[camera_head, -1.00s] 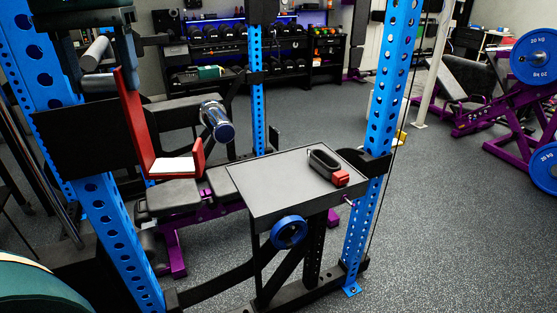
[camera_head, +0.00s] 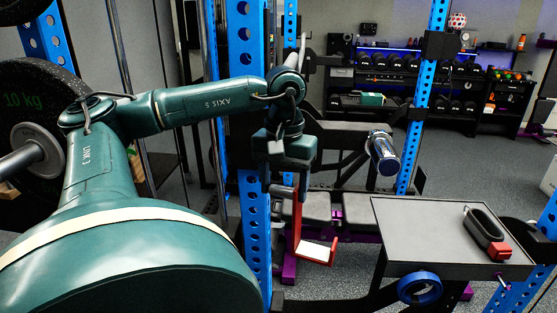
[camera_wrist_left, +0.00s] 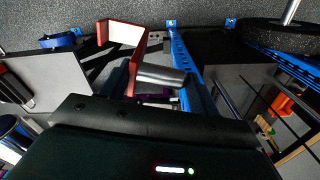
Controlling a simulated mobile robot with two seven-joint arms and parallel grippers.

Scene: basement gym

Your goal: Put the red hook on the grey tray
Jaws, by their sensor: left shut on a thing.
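The red hook (camera_head: 297,240) is a red L-shaped piece with a white pad on its lower lip. It hangs upright below my left gripper (camera_head: 289,185), which is shut on its upper part; the exact grip is hard to see. In the left wrist view the red hook (camera_wrist_left: 134,62) shows at upper middle, beside a grey cylinder. The grey tray (camera_head: 425,235) is a flat platform on the rack, right of the hook and apart from it. In the left wrist view the tray (camera_wrist_left: 50,75) is at left. My right gripper is not in view.
A black oblong handle with a red end (camera_head: 485,230) lies on the tray's right side; its left part is bare. A blue rack upright (camera_head: 255,235) stands just left of the hook. A blue ring (camera_head: 419,289) hangs below the tray's front.

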